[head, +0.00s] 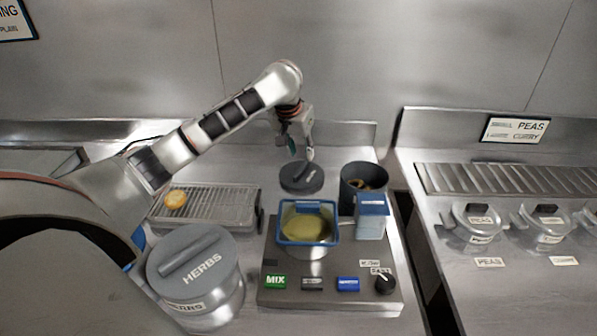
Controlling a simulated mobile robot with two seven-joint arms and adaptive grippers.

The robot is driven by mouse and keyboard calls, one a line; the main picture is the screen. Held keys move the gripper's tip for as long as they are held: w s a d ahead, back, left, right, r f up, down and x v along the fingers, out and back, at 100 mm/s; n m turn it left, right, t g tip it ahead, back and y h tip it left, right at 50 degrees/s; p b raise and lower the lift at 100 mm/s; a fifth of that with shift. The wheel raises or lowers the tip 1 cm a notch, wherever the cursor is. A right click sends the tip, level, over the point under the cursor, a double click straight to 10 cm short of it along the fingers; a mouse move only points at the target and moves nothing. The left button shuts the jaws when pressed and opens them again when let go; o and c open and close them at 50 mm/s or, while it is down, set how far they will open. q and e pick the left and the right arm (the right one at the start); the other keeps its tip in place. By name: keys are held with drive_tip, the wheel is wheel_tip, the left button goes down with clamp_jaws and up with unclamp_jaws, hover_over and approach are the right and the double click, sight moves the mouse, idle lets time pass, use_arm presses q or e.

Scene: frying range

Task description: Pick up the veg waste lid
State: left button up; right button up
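A round dark grey lid (301,180) with a raised bar handle lies behind the blue-rimmed basket in the head view. The lettering on it is too small to read for certain. My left gripper (301,152) points down just above this lid, with a gap between its fingers. The fingers look empty, and a small space shows between the fingertips and the handle. A dark round bin (347,197) without a lid stands just right of the lid, with some brownish contents inside. My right gripper is not in view.
A fryer unit with a blue-rimmed basket (283,235) and a blue-and-white box (371,222) stand in front of the lid. A HERBS pot (200,262) and a wire rack (225,205) are to the left. A gap separates the right counter with its lidded pots (478,226).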

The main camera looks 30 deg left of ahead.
sight(302, 167)
use_arm(q)
drive_tip(key=shift+s+a+x, duration=0.1)
drive_tip(key=shift+s+x, duration=0.05)
drive_tip(key=shift+x, duration=1.15)
drive_tip(key=shift+s+a+x, duration=0.1)
drive_tip(key=shift+s+x, duration=0.1)
drive_tip(key=shift+x, duration=1.15)
drive_tip(key=shift+s+a+x, duration=0.15)
drive_tip(key=shift+x, duration=1.15)
drive_tip(key=shift+f, duration=0.1)
clamp_jaws()
